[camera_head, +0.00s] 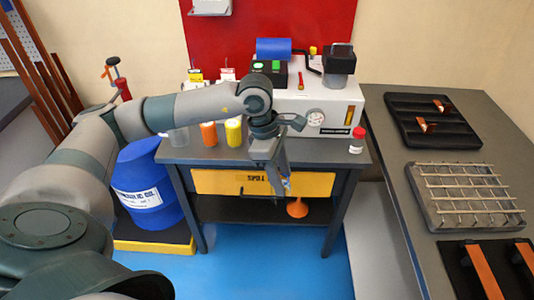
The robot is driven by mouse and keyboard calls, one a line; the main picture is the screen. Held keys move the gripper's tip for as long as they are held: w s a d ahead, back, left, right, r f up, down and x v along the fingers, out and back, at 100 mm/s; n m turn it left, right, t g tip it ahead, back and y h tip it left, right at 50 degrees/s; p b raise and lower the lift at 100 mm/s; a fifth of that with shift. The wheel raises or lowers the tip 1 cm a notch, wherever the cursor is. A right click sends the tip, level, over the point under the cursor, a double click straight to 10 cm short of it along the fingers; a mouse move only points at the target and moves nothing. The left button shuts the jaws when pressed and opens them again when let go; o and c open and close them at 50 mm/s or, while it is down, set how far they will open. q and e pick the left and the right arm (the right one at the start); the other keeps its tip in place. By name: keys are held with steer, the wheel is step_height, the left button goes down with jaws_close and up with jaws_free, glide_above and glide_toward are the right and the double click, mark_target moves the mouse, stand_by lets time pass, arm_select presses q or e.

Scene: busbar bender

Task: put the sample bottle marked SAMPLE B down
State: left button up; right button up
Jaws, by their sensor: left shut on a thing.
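My left gripper (280,180) hangs in front of the bench's yellow drawer, below the bench top. It is shut on a small, mostly hidden thing; only a bluish sliver shows at the fingertips, and I cannot read any mark on it. A small bottle with a red cap and pale label (357,140) stands upright on the right end of the bench top (345,158), apart from the gripper. Its label is too small to read, so I cannot tell which bottle is SAMPLE B. My right gripper is not in view.
An orange jar (208,134) and a yellow jar (233,132) stand left on the bench before a grey machine (335,108). An orange funnel (297,208) is below the drawer. A blue drum (147,187) stands left. The right table holds a wire rack (465,195) and black trays.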

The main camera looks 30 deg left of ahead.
arm_select(q)
steer(key=w+a+f+n+t+y+b, duration=0.2)
steer(key=a+n, duration=0.4)
steer(key=n, duration=0.6)
steer(key=shift+w+a+f+b, duration=0.2)
steer(key=shift+a+f+b, duration=0.2)
steer(key=shift+f, duration=0.3)
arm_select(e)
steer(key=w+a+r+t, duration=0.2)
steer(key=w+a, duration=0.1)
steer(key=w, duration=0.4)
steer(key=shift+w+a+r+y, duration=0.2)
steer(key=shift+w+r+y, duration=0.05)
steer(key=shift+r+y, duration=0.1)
arm_select(q)
steer(key=shift+w, duration=0.1)
